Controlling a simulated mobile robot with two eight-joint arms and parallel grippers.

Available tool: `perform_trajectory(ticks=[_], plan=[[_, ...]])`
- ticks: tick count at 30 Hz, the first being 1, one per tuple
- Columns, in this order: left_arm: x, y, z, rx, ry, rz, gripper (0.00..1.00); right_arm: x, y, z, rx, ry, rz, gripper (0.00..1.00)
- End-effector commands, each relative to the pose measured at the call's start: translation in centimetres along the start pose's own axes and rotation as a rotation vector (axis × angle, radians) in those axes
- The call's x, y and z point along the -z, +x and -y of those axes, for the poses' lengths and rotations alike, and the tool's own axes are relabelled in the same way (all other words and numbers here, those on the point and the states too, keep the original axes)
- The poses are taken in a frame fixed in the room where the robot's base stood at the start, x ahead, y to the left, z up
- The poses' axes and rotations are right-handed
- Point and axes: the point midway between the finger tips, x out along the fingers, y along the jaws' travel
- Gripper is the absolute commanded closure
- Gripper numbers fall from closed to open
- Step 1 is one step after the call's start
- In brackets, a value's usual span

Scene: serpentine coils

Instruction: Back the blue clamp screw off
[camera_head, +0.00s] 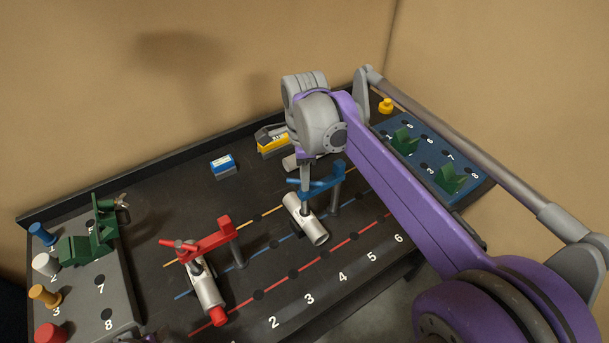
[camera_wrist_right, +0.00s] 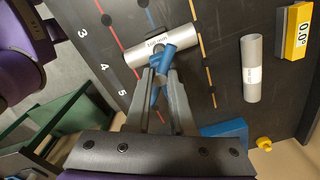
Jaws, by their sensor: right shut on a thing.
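The blue clamp (camera_head: 325,184) stands on a grey post on the dark bench, its arm reaching over a silver tube (camera_head: 306,222). In the right wrist view the tube (camera_wrist_right: 180,44) has a white length label, and the blue clamp screw (camera_wrist_right: 157,92) lies in front of it. My right gripper (camera_head: 306,181) comes down from above at the screw end of the clamp. In the wrist view its two grey fingers (camera_wrist_right: 162,82) are shut on the blue screw. The fingers hide part of the screw, and I cannot tell whether its tip touches the tube. My left gripper does not show.
A red clamp (camera_head: 212,240) over another tube (camera_head: 207,287) stands to the left. A blue block (camera_head: 222,165) and a yellow gauge (camera_head: 272,143) lie behind. A blue board (camera_head: 428,160) with green blocks is at the right, a grey board (camera_head: 108,280) at the left.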

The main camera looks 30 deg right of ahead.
Motion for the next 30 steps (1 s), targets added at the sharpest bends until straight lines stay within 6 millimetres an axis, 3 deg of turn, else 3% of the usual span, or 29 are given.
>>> perform_trajectory(ticks=[14,30], plan=[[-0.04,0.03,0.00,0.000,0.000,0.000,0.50,-0.01,-0.01,-0.01,0.000,-0.106,0.000,1.00],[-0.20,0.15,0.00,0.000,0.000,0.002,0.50,0.00,-0.01,-0.06,0.000,-0.584,0.000,1.00]])
